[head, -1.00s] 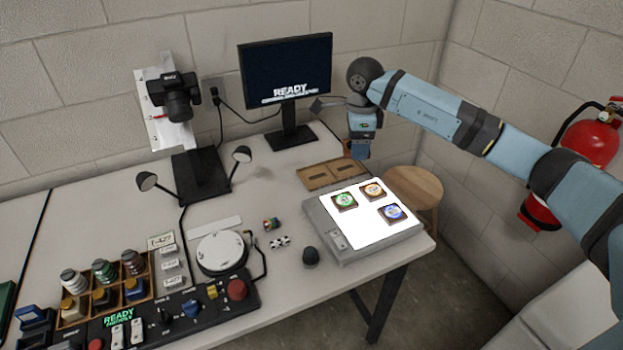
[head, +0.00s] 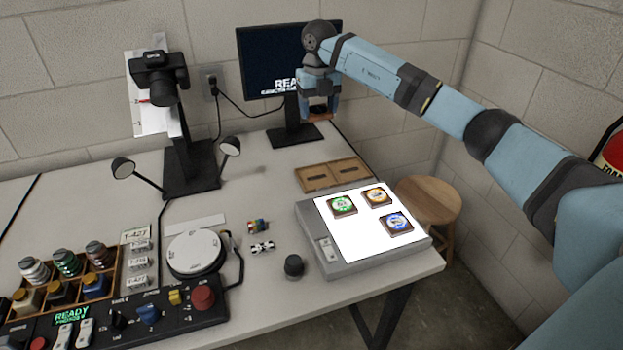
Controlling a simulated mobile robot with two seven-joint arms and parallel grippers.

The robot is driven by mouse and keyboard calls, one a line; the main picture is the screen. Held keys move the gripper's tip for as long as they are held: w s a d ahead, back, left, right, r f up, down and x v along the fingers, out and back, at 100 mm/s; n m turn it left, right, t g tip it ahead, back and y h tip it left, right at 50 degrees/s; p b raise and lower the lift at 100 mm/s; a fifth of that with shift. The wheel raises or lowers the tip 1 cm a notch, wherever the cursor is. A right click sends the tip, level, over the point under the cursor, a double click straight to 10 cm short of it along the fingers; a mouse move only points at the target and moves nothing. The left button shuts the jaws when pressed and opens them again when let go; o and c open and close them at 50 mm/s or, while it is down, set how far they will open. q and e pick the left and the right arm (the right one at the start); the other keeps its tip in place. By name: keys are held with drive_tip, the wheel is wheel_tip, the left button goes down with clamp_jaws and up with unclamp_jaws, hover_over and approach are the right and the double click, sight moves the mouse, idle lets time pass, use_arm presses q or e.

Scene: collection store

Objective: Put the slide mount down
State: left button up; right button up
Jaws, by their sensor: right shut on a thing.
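My right gripper (head: 319,115) is in front of the monitor's right part, above the back of the table. It points down and is shut on a small brown thing, which I take to be the slide mount (head: 319,108); the fingers hide most of it. Three more square brown mounts lie apart on the lit light box (head: 330,267): a green one (head: 342,205), an orange one (head: 377,196) and a blue one (head: 396,223). A shallow wooden tray (head: 332,187) with two compartments lies behind the light box, below and in front of the gripper. My left gripper is out of view.
A monitor (head: 262,65) stands at the back. A camera stand (head: 190,170) with two lamps is left of it. A white round turntable (head: 196,252), a dark knob (head: 294,266) and a control panel (head: 150,315) fill the front. A stool (head: 428,200) stands right of the table.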

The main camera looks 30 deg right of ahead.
sight(317, 178)
wheel_tip(317, 178, down, 20)
drive_tip(key=b, duration=0.3)
drive_tip(key=shift+r, duration=0.15)
drive_tip(key=shift+f, duration=0.2)
drive_tip(key=o, duration=0.6)
drive_tip(key=shift+o, duration=0.2)
wheel_tip(317, 178, up, 12)
drive_tip(key=p, duration=0.2)
drive_tip(key=shift+r, duration=0.2)
